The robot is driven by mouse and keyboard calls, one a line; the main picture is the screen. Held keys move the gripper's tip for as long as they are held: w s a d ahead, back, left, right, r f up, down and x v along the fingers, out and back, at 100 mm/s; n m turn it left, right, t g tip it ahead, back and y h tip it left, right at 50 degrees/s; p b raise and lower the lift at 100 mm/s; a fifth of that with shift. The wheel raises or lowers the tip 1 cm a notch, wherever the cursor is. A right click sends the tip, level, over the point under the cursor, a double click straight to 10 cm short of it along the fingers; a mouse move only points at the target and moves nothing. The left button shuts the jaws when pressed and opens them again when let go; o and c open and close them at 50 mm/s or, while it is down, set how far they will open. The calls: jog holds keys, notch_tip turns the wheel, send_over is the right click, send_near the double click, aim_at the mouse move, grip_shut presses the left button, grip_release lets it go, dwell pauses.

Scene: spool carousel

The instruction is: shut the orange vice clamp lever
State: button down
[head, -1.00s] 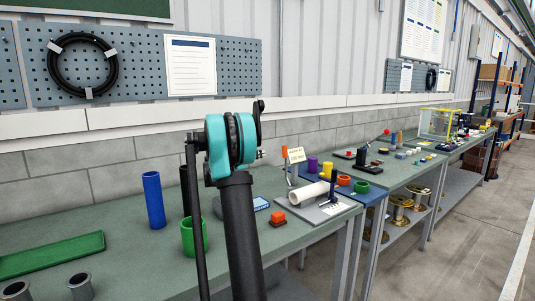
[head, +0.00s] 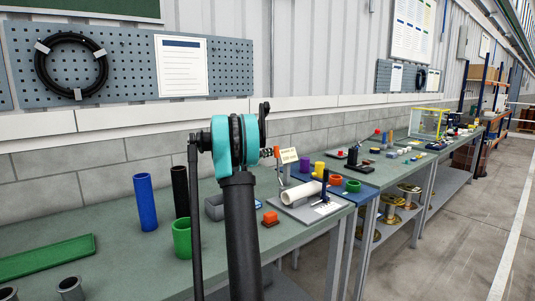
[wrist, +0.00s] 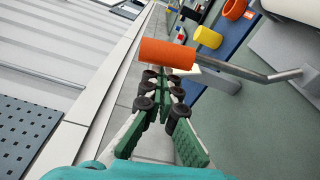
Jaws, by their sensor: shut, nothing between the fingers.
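The orange lever grip (wrist: 167,53) lies across the upper middle of the wrist view, on a bent grey rod (wrist: 245,72) running right. In the head view the orange grip (head: 277,152) stands raised above the bench. My gripper (wrist: 165,78) is shut and empty, its fingertips right at the grip's near side; I cannot tell whether they touch. In the head view my gripper (head: 266,152) is just left of the grip, partly behind my arm. A white cylinder (head: 303,194) lies on the grey vice plate (head: 324,211).
A green cup (head: 182,238), blue tube (head: 145,202), black tube (head: 180,190) and green tray (head: 47,257) stand left. Purple, yellow and orange parts are behind the cylinder. A wall runs behind the bench.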

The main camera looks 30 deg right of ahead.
jog(key=shift+s, duration=0.1)
dwell(0.3)
jog(key=s+d+m+h, duration=0.1)
jog(key=s+m, duration=0.8)
jog(key=s, duration=0.4)
jog(key=s+f+m+g+h, duration=0.1)
jog(key=s+f+m+g, duration=0.1)
jog(key=s+f+m, duration=0.8)
jog(key=shift+d+f+m, duration=0.3)
jog(key=shift+d+m, duration=0.05)
jog(key=shift+m, duration=0.65)
